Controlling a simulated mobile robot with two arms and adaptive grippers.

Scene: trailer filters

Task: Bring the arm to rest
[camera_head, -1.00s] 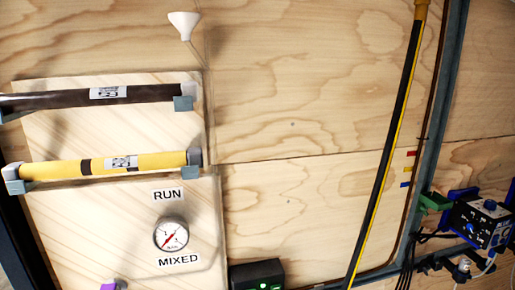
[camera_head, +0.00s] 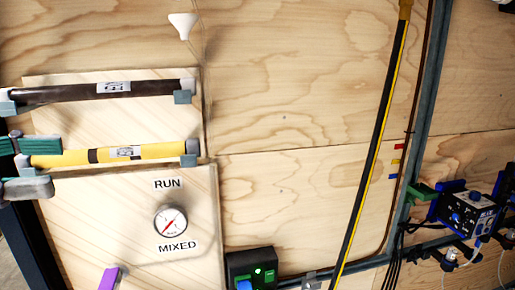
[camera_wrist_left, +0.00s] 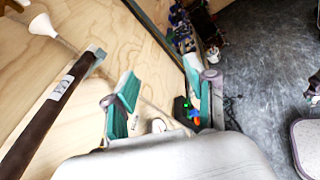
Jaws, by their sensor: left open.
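My left gripper (camera_head: 42,167) comes in at the left edge of the head view, with teal fingers spread apart. It overlaps the left end of the yellow filter tube (camera_head: 150,152) in the picture. In the left wrist view the gripper (camera_wrist_left: 160,86) is open, with no tube between its fingers. The yellow tube is not seen there. A dark filter tube (camera_head: 70,94) lies above the yellow one on the panel; it also shows in the wrist view (camera_wrist_left: 35,135), left of the fingers. My right gripper is in neither view.
A round gauge (camera_head: 170,221) sits between RUN and MIXED labels. A purple part (camera_head: 109,278) and a dark box with a green light (camera_head: 252,268) are below. A white funnel (camera_head: 183,24) hangs above. A black-yellow hose (camera_head: 372,150) runs right of bare plywood.

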